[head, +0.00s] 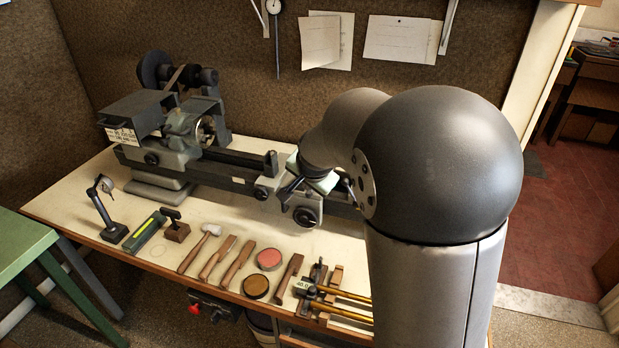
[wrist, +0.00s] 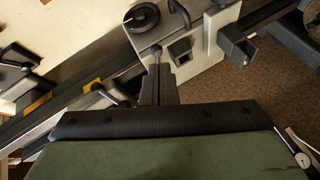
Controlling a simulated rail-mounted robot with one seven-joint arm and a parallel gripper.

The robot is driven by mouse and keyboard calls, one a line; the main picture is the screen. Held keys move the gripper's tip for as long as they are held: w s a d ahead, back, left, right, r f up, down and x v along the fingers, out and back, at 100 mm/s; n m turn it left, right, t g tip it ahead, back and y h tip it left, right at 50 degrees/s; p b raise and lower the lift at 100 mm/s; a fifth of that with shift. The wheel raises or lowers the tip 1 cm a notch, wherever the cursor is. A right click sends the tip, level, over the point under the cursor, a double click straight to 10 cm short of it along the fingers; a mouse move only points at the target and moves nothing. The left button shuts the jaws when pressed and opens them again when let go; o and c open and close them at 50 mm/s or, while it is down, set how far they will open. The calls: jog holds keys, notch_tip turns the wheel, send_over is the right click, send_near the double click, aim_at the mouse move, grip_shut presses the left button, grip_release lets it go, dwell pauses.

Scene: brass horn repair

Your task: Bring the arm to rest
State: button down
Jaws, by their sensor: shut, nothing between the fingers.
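In the wrist view, my gripper (wrist: 157,73) points up from a dark bar with a green surface below it. Its narrow dark fingers are together with nothing between them. They overlap the pale block of the lathe carriage (wrist: 188,58) in the picture; I cannot tell if they touch it. In the head view, my arm reaches from the right over the bench toward the carriage (head: 264,189). I cannot make out the fingers clearly there, because my arm hides much of that area.
The lathe (head: 180,125) stands along the back of the bench (head: 70,203). A small lamp-like stand (head: 110,229) is at left. A green table (head: 20,245) stands beyond.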

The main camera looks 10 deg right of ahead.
jog(key=shift+s+a+r, duration=0.2)
jog(key=shift+s+r, duration=0.1)
jog(key=shift+r, duration=0.15)
jog(key=shift+s+a+r, duration=0.2)
jog(key=shift+s+r, duration=0.05)
jog(key=shift+r, duration=0.15)
